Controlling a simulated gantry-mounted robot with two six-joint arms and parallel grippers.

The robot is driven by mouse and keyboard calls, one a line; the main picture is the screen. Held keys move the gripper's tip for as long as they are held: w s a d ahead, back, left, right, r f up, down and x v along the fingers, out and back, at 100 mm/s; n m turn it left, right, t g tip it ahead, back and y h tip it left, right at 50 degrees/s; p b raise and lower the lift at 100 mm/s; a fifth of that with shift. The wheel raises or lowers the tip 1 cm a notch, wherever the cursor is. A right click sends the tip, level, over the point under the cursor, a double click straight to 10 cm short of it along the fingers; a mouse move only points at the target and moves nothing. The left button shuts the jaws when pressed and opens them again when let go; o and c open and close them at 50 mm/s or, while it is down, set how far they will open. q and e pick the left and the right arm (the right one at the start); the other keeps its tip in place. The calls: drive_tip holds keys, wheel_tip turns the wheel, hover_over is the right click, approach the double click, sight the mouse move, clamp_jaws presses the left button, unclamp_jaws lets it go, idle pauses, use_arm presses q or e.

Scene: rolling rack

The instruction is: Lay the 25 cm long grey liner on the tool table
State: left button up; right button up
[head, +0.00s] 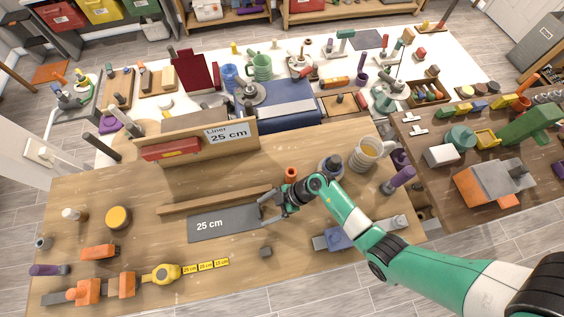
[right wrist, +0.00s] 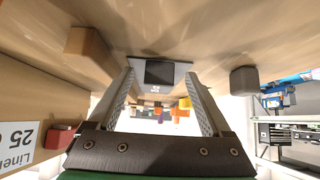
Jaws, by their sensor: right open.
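The grey liner, marked "25 cm" (head: 240,217), lies flat on the wooden tool table (head: 330,262). A long wooden strip (head: 205,202) lies along its far side. My right gripper (head: 268,208) is open at the liner's right end. In the right wrist view the liner (right wrist: 158,74) shows between the two spread fingers of my right gripper (right wrist: 160,80). Whether the fingers touch it cannot be told. A wooden holder with the sign "Liner 25 cm" (head: 226,133) stands behind the strip. My left gripper is not in view.
A yellow tape measure (head: 162,273) and orange clamp (head: 88,291) lie front left.

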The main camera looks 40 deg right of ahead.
drive_tip(key=v, duration=1)
drive_tip(key=shift+p, duration=0.35)
